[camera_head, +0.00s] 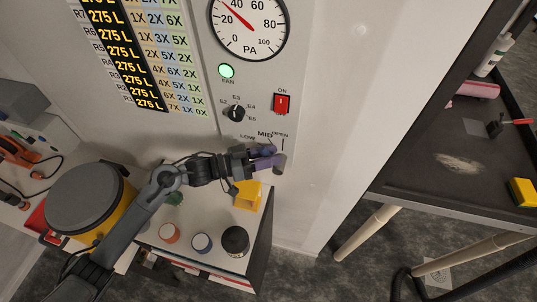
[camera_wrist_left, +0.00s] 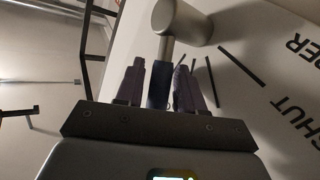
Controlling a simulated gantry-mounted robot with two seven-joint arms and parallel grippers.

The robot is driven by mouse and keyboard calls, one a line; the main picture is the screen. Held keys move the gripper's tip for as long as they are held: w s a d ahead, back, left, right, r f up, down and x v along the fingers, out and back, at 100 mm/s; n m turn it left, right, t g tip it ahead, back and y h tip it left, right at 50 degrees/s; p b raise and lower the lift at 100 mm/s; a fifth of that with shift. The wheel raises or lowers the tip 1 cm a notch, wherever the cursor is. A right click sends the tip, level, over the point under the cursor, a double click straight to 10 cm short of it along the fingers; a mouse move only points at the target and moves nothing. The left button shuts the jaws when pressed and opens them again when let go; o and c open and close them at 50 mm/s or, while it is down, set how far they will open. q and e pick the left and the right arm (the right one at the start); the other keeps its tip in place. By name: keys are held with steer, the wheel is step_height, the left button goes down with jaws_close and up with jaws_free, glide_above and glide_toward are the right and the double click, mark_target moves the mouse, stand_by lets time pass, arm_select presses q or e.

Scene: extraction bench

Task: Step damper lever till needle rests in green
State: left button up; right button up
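The damper lever's grey cylindrical knob (camera_head: 279,163) shows just past my left gripper (camera_head: 262,160), below the LOW, MID and OPEN marks on the white panel. In the left wrist view the knob (camera_wrist_left: 183,22) is large, with its short stem running down between the two purple fingers of my left gripper (camera_wrist_left: 161,88). The fingers flank the lever closely; I cannot tell whether both touch it. The lever's pivot is hidden. The PA gauge (camera_head: 247,27) has a red needle pointing up-left, between 20 and 40. I see no green band on its visible dial. My right gripper is out of view.
Above the lever are a rotary selector (camera_head: 236,113), a red switch (camera_head: 282,103) and a lit green FAN lamp (camera_head: 226,70). Below, a cabinet top holds a yellow item (camera_head: 247,195) and several jars. A dark bench (camera_head: 440,165) stands right.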

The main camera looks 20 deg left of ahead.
arm_select(q)
steer(key=shift+c, duration=0.5)
jaws_close()
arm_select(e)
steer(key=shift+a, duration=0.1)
arm_select(q)
steer(key=shift+r, duration=0.1)
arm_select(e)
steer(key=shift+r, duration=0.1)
